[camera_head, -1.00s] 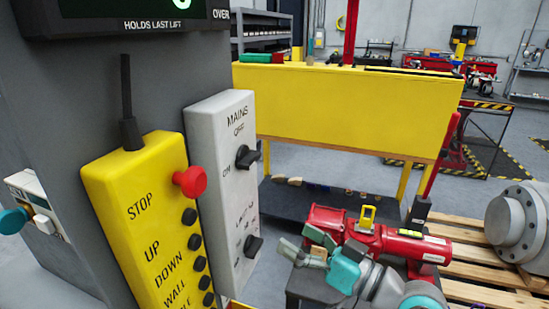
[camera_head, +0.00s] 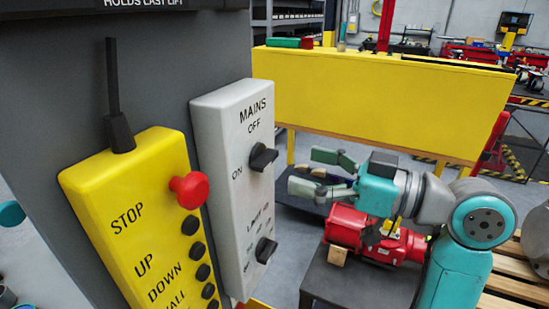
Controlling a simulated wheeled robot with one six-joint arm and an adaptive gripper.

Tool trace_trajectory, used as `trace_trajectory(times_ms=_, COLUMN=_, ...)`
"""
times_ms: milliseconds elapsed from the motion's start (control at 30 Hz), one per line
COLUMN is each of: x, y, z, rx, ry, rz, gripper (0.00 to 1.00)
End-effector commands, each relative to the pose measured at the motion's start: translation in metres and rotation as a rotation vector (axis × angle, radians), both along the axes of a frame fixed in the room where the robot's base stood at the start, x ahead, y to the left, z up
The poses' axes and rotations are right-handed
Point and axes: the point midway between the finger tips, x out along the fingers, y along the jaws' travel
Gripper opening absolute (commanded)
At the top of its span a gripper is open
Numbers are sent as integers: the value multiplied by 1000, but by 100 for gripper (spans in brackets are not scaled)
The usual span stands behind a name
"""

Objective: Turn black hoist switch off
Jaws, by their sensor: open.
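The grey switch box (camera_head: 215,130) is mounted on the side of a dark grey column. Its upper black rotary switch (camera_head: 263,157) sits under the labels MAINS and OFF, with ON to its left. A second black knob (camera_head: 265,250) sits lower on the same box, by smaller lettering. My gripper (camera_head: 312,172) is open and empty, its two fingers pointing left toward the box. In the picture it is to the right of the upper switch and a little lower, apart from it. I cannot tell the exact depth between them.
A yellow pendant (camera_head: 130,215) with a red stop button (camera_head: 189,190) and several black buttons hangs left of the box. A red actuator (camera_head: 345,228) lies on a dark stand (camera_head: 350,280) below my arm. A yellow bench panel (camera_head: 390,95) stands behind.

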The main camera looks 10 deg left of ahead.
Motion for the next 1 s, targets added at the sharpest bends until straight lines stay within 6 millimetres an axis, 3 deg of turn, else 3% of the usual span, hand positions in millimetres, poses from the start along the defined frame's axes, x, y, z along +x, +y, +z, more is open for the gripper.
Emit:
trace_trajectory(times_ms=100, x=7, y=22, z=0, rx=-1, ry=1, rz=5, gripper=88)
trace_trajectory(times_ms=333, x=18, y=50, z=0, rx=0, ry=1, rz=2, gripper=88)
trace_trajectory(times_ms=767, x=22, y=60, z=0, rx=0, ry=0, rz=-1, gripper=88)
trace_trajectory(times_ms=833, x=22, y=60, z=0, rx=0, ry=1, rz=-1, gripper=78)
trace_trajectory(times_ms=1000, x=22, y=60, z=0, rx=0, ry=1, rz=-1, gripper=35)
